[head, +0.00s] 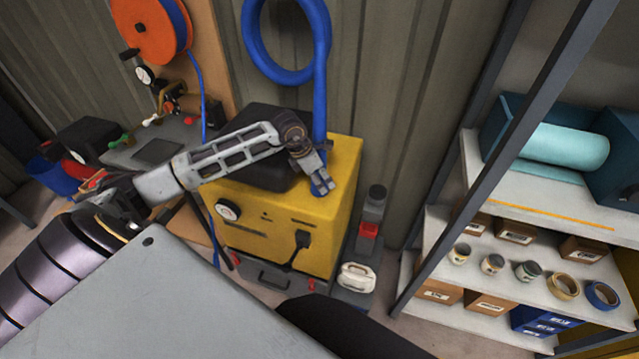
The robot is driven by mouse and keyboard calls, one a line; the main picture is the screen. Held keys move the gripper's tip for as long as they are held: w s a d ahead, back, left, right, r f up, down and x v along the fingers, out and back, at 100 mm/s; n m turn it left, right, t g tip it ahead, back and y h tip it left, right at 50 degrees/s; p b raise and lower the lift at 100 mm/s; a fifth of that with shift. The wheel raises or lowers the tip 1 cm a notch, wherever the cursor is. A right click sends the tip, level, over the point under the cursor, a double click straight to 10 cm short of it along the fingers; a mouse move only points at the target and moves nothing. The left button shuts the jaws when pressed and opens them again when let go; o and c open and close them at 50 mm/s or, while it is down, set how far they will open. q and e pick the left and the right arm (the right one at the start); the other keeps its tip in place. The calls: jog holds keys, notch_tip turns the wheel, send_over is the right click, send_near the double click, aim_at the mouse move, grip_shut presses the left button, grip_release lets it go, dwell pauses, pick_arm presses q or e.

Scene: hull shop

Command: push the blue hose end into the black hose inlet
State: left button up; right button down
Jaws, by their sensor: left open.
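The blue hose (320,95) hangs in a loop against the wall, and its straight length drops to the top of the yellow machine (275,235). Its lower end is partly hidden by my left gripper (322,186). That gripper is open at the machine's right top edge, over the lower part of the hose; a little blue shows at its fingers. I cannot tell whether the fingers touch the hose. I cannot clearly make out the black hose inlet; a black housing (265,118) sits on the machine, partly behind my left arm. My right gripper is not in view.
An orange hose reel (150,28) and a workbench (180,132) stand to the left. A grey bottle with a black cap (376,192) and a white jug (356,277) stand right of the machine. A shelf rack (510,230) with boxes and jars fills the right.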

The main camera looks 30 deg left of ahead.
aim_at(319, 174)
pick_arm(q)
jog(key=c, duration=1.1)
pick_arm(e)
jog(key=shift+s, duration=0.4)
pick_arm(q)
jog(key=shift+o, duration=0.2)
jog(key=shift+r, duration=0.2)
